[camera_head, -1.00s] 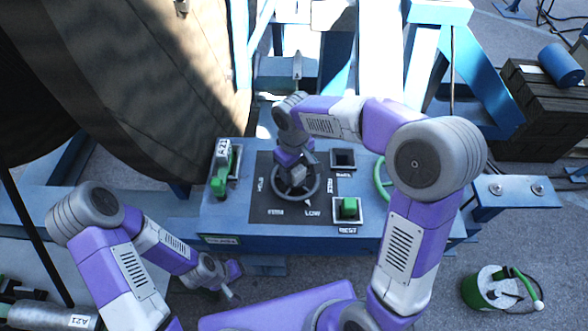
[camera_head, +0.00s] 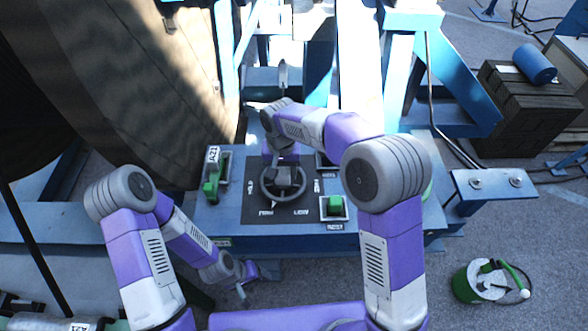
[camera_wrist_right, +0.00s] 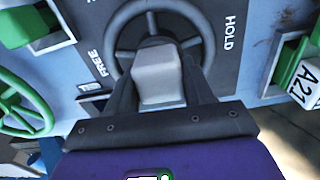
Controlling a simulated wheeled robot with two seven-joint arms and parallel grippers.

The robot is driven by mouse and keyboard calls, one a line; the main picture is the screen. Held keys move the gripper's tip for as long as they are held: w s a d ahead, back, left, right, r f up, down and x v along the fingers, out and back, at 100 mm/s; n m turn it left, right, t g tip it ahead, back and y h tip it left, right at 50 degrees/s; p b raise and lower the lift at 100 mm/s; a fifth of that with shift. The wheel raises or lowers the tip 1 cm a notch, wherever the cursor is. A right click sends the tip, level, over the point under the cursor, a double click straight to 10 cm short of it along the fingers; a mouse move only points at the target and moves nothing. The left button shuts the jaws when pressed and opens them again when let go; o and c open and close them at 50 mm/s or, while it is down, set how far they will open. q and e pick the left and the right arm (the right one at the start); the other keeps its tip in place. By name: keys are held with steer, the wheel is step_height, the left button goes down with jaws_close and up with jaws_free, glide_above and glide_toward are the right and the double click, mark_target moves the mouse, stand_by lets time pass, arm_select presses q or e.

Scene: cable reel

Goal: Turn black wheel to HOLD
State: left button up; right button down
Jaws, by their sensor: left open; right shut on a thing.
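The black wheel (camera_head: 283,199) is on a dark dial plate on the blue console, in the middle of the head view. Its pale pointer sits at the lower left, by the blurred lower-left label, left of LOW. HOLD reads beside the wheel (camera_wrist_right: 208,42) at right in the right wrist view, with FREE at left. My right gripper (camera_head: 284,170) reaches over the wheel from above and is shut on it; a grey block between its fingers hides part of the hub. My left gripper (camera_head: 243,285) is open and empty, low in front of the console.
A green lever (camera_head: 211,188) with an A21 tag is left of the dial. A green switch (camera_head: 334,206) is to its right. A large dark reel (camera_head: 130,80) stands at left. A green bucket (camera_head: 480,282) is on the floor at right.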

steer(key=m, duration=0.3)
steer(key=shift+m, duration=0.4)
steer(key=m, duration=0.3)
steer(key=shift+d+r+m, duration=0.1)
steer(key=shift+m, duration=0.2)
steer(key=m+p, duration=0.2)
steer(key=m, duration=0.4)
steer(key=shift+s, duration=0.15)
steer(key=shift+m, duration=0.4)
steer(key=c, duration=0.5)
jaws_free()
step_height(320, 180, up, 8)
steer(key=shift+f, duration=0.25)
